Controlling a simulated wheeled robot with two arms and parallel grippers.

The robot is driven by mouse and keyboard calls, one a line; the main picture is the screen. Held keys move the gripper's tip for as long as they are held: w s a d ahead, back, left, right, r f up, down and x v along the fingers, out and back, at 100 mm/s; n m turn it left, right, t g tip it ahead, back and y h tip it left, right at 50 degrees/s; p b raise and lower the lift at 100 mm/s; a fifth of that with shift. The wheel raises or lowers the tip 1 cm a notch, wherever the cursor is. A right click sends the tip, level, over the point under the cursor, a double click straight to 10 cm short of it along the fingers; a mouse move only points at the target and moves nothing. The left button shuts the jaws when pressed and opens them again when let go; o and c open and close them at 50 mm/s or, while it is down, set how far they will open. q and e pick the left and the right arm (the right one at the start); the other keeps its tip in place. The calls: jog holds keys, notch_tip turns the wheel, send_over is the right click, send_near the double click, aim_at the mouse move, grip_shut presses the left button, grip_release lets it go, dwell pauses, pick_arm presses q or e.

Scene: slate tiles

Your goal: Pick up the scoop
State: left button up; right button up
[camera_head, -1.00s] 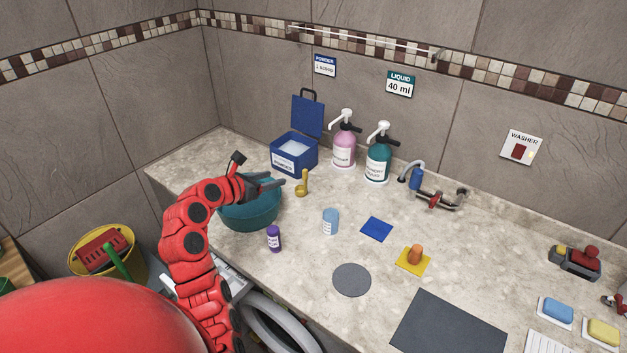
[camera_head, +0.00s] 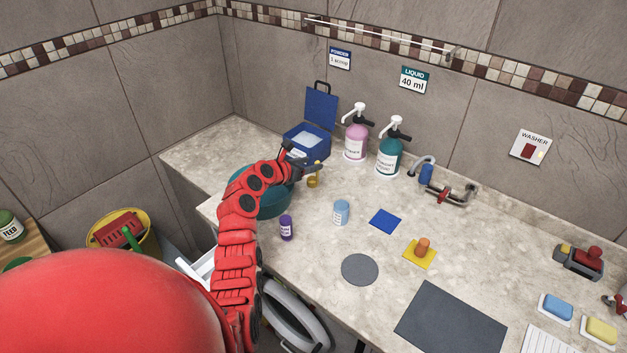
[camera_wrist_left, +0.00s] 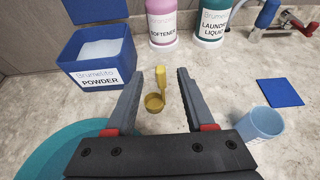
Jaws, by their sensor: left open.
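The yellow scoop (camera_head: 313,181) is on the stone counter, in front of the blue powder box (camera_head: 306,143). In the left wrist view the scoop (camera_wrist_left: 155,101) shows its round bowl toward me and its handle pointing away, between the two fingers. My left gripper (camera_head: 312,168) is open and is at the scoop, hiding part of its handle in the head view. In the left wrist view the fingers of my left gripper (camera_wrist_left: 158,88) stand apart on either side of the scoop, with gaps on both sides. My right gripper is not in view.
A teal basin (camera_head: 270,205) sits under my left forearm. A light blue cup (camera_head: 341,212) and a purple bottle (camera_head: 286,228) stand nearby. Pink softener (camera_head: 355,140) and teal detergent (camera_head: 389,156) pump bottles stand behind. Bare counter lies between cup and pumps.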

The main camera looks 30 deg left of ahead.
aim_at(317, 161)
pick_arm(q)
jog(key=shift+x, duration=2.35)
jog(key=shift+f, duration=0.2)
jog(key=shift+s, duration=0.1)
grip_shut()
